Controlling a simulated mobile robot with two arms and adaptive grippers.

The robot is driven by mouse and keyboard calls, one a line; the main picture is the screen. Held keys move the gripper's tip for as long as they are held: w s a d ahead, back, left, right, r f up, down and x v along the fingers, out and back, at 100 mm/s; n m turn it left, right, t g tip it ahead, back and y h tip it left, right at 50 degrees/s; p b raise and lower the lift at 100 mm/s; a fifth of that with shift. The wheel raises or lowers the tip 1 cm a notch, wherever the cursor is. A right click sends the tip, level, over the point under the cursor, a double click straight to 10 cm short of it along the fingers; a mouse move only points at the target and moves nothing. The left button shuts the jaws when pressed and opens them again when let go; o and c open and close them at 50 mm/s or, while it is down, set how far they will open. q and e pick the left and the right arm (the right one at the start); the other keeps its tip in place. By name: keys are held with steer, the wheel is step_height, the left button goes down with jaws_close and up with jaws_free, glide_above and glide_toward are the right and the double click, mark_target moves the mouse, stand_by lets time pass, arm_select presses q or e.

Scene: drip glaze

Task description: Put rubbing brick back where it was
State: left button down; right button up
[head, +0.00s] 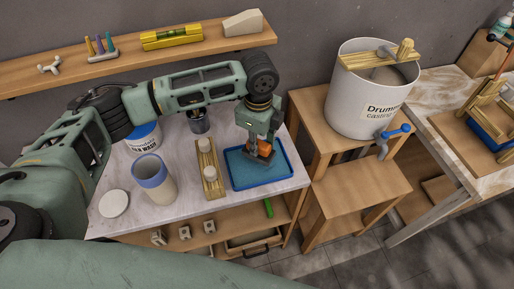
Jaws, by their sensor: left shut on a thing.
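My left gripper (259,147) reaches down over the blue tray (236,181) on the pale worktop. It is shut on a small orange and dark piece, which looks like the rubbing brick (265,145). The fingers hide much of it. It is over the back right half of the tray; I cannot tell whether it touches the tray floor. My right gripper is not in view.
A wooden rack (211,178) with pale pieces stands left of the tray. A blue-rimmed cup (157,188) and a white lid (114,204) are farther left. A large white bucket (350,100) stands right.

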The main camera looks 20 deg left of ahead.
arm_select(q)
step_height(320, 180, down, 4)
steer(key=shift+a+r+p, duration=0.1)
steer(key=shift+r+p, duration=0.05)
steer(key=shift+p, duration=0.5)
steer(key=shift+f, duration=0.25)
steer(key=shift+f, duration=0.15)
steer(key=c, duration=1.5)
jaws_free()
steer(key=shift+o, duration=0.2)
step_height(320, 180, up, 11)
steer(key=b, duration=0.2)
steer(key=shift+w+r+b, duration=0.1)
steer(key=shift+r+b, duration=0.1)
steer(key=shift+b, duration=0.2)
steer(key=shift+r, duration=0.45)
